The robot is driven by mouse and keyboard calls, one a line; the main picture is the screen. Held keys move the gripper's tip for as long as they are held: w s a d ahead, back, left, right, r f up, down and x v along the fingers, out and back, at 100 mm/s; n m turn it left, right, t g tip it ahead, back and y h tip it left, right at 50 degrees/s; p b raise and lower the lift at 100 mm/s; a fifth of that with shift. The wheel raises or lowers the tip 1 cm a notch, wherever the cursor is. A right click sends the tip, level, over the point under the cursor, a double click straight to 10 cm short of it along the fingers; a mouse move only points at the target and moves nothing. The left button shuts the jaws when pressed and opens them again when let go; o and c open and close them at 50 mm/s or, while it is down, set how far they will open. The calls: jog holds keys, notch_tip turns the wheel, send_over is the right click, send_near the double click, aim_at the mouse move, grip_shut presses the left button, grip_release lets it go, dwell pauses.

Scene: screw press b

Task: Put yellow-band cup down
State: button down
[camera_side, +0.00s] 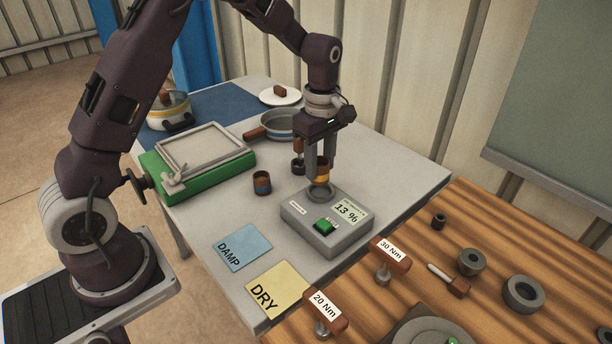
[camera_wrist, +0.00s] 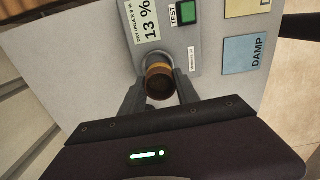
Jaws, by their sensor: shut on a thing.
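The yellow-band cup (camera_side: 322,173) is brown with a yellow band. It is between the two fingers of my gripper (camera_side: 321,178), which is shut on it. The cup is at the round pad (camera_side: 320,194) of the grey moisture meter (camera_side: 325,226); I cannot tell whether its base touches the pad. The wrist view shows the cup (camera_wrist: 159,82) from above, with my fingertips (camera_wrist: 159,92) on either side.
A blue-banded cup (camera_side: 262,183) stands left of the meter. The blue DAMP card (camera_side: 242,248) and yellow DRY card (camera_side: 277,288) lie bare in front. A green press (camera_side: 200,163), a pan (camera_side: 283,125) and a dark handled tool (camera_side: 298,160) stand behind. Wooden bench (camera_side: 480,235) at right.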

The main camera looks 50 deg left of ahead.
jog(key=s+m, duration=0.1)
jog(key=s, duration=0.1)
jog(key=s+a+m, duration=0.1)
jog(key=s, duration=0.2)
jog(key=s+a+m, duration=0.1)
jog(key=s+m, duration=0.1)
jog(key=s, duration=0.1)
jog(key=shift+r, duration=0.25)
jog(key=s+m, duration=0.7)
jog(key=s, duration=0.4)
jog(key=shift+m, duration=0.3)
notch_tip(320, 180, down, 9)
jog(key=shift+a+f, duration=0.1)
jog(key=shift+f, duration=0.2)
jog(key=c, duration=0.9)
grip_release()
